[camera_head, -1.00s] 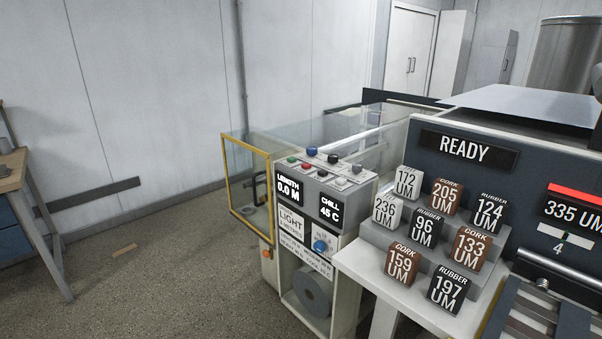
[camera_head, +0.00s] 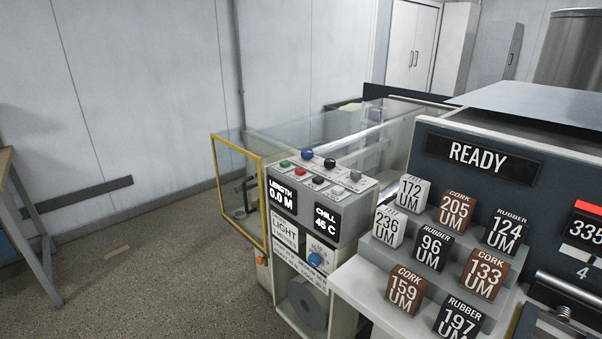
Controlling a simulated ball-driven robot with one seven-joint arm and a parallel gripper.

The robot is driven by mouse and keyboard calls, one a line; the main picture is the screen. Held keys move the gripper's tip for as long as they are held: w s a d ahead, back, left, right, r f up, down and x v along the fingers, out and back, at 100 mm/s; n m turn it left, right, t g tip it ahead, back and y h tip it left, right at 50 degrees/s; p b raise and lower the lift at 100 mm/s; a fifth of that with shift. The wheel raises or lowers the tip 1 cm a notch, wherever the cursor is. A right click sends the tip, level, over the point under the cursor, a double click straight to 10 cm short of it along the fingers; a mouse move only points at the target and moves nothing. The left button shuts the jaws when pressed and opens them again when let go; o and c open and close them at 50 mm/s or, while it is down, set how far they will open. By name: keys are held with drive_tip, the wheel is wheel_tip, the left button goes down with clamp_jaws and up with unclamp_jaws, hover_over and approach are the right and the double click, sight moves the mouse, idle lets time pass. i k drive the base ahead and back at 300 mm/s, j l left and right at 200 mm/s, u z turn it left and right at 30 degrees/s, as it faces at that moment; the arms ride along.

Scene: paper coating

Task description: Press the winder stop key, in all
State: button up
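The winder console (camera_head: 319,206) stands at the centre, with a sloped top carrying several small keys. I see a green key (camera_head: 285,163), a red key (camera_head: 303,170), a blue key (camera_head: 307,155), black keys (camera_head: 330,163) and (camera_head: 318,180), a grey key (camera_head: 355,174) and a white key (camera_head: 337,190). Their labels are too small to read, so I cannot tell which is winder stop. The console's displays read "LENGTH 0.0 M" (camera_head: 281,196) and "CHILL 45 C" (camera_head: 326,220). My gripper is not in view.
A clear guard with a yellow frame (camera_head: 266,212) stands left of the console. A shelf (camera_head: 372,292) with several labelled blocks juts out at right, below a "READY" display (camera_head: 476,158). A wooden-topped table (camera_head: 8,160) is at far left. The floor between is mostly clear.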

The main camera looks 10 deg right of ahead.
sight(300, 171)
drive_tip(key=i+j, duration=0.35)
drive_tip(key=i, duration=0.15)
drive_tip(key=i+j+u, duration=0.15)
drive_tip(key=i+j, duration=0.25)
drive_tip(key=i, duration=0.15)
drive_tip(key=i+j, duration=0.3)
drive_tip(key=i, duration=0.2)
drive_tip(key=i+j+u, duration=0.1)
drive_tip(key=i+j, duration=0.2)
drive_tip(key=i, duration=0.25)
